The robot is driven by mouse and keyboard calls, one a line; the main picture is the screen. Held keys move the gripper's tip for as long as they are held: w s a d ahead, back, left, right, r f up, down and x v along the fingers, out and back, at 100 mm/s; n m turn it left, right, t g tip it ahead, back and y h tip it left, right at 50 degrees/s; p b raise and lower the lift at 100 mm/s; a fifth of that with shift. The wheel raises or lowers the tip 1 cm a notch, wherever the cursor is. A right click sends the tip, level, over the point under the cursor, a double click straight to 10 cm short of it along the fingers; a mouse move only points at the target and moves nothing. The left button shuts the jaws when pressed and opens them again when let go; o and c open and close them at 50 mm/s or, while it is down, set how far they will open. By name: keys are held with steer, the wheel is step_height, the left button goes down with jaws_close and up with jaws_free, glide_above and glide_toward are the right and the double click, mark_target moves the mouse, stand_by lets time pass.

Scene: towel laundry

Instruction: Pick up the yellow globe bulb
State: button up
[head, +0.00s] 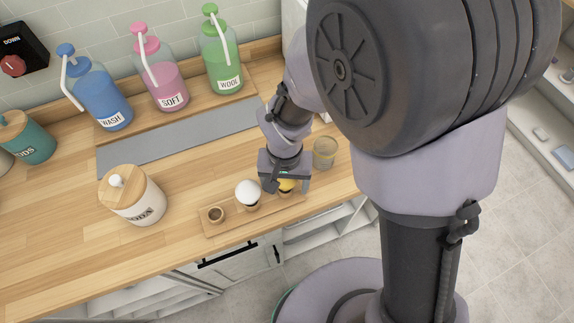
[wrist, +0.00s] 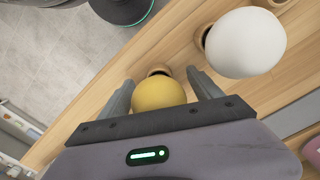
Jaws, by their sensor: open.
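The yellow globe bulb (head: 286,186) sits at the right part of a wooden holder board (head: 232,226) on the counter, partly hidden by my gripper (head: 283,187). In the wrist view the yellow globe bulb (wrist: 158,93) lies between the two fingers of my gripper (wrist: 160,88). The fingers are apart, one on each side of the bulb, and small gaps seem to show. Whether either finger touches it I cannot tell. A white globe bulb (head: 247,191) stands in the holder just left of it; it also shows close by in the wrist view (wrist: 246,42).
An empty round socket (head: 215,214) is at the holder's left end. A glass jar (head: 325,152) stands right of my gripper. A SODA canister (head: 134,195) stands to the left. WASH (head: 98,95), SOFT (head: 163,83) and WOOL (head: 222,62) bottles stand at the back. The counter's front edge is close.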

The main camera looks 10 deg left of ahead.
steer(key=shift+r, duration=0.1)
steer(key=c, duration=1.4)
